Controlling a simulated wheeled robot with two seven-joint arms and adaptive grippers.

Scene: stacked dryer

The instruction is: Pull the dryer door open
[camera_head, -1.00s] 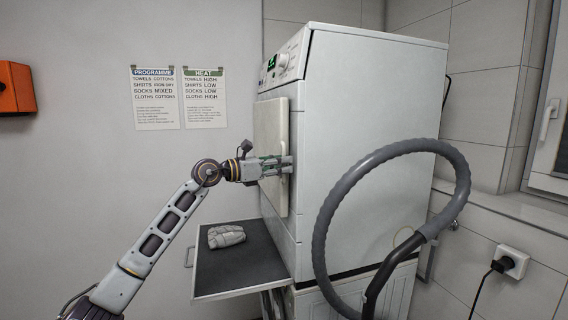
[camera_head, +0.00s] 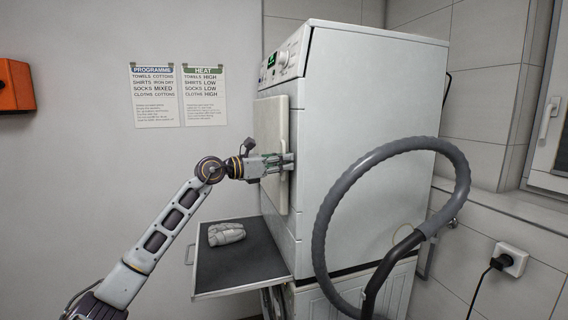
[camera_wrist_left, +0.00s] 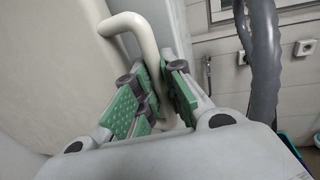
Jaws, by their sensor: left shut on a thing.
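The dryer (camera_head: 365,130) is a large white machine in the middle of the head view, with a green display at its top left front. Its pale door (camera_head: 272,135) is on the front face, seen at a steep angle, and looks closed. My left gripper (camera_head: 288,163) is at the right edge of the door. In the left wrist view, the green-padded fingers (camera_wrist_left: 160,100) are shut around the door's cream bar handle (camera_wrist_left: 140,30). The lower part of the handle is between the pads. My right gripper is not in view.
A dark pull-out shelf (camera_head: 235,262) with folded grey cloth (camera_head: 226,234) is below the door. A thick grey hose (camera_head: 322,225) loops at the dryer's right side. Two posters (camera_head: 178,96) and an orange box (camera_head: 16,86) are on the wall. Space left of the door looks clear.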

